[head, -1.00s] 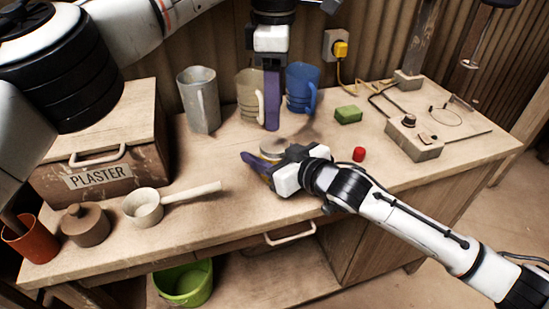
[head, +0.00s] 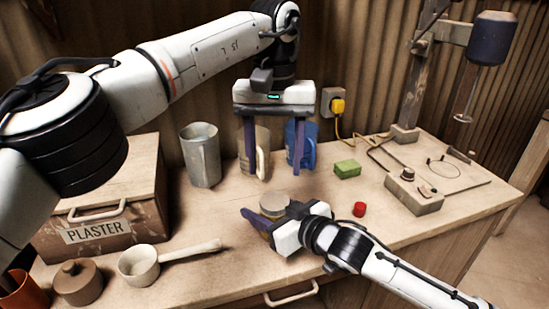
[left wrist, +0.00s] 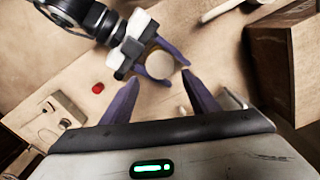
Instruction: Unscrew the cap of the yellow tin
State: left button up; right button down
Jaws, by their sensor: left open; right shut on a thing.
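The yellow tin (head: 273,205) stands on the bench with its pale round cap up. The cap also shows in the left wrist view (left wrist: 160,65). My right gripper (head: 262,220) is shut on the tin's side, reaching in from the right; its hand hides part of the tin. In the left wrist view its purple fingers lie on either side of the tin. My left gripper (head: 272,174) is open and empty, pointing down above the tin, with its fingers (left wrist: 160,82) apart. I cannot tell the exact gap between its tips and the cap.
A grey jug (head: 203,155), a beige jug (head: 262,150) and a blue jug (head: 309,145) stand behind. A green block (head: 347,169) and a small red object (head: 359,209) lie to the right. A ladle (head: 138,266) and plaster box (head: 98,232) are left.

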aim_at(275, 200)
pick_arm(q)
jog(key=shift+f, duration=4)
jog(key=shift+c, duration=0.5)
jog(key=c, duration=0.8)
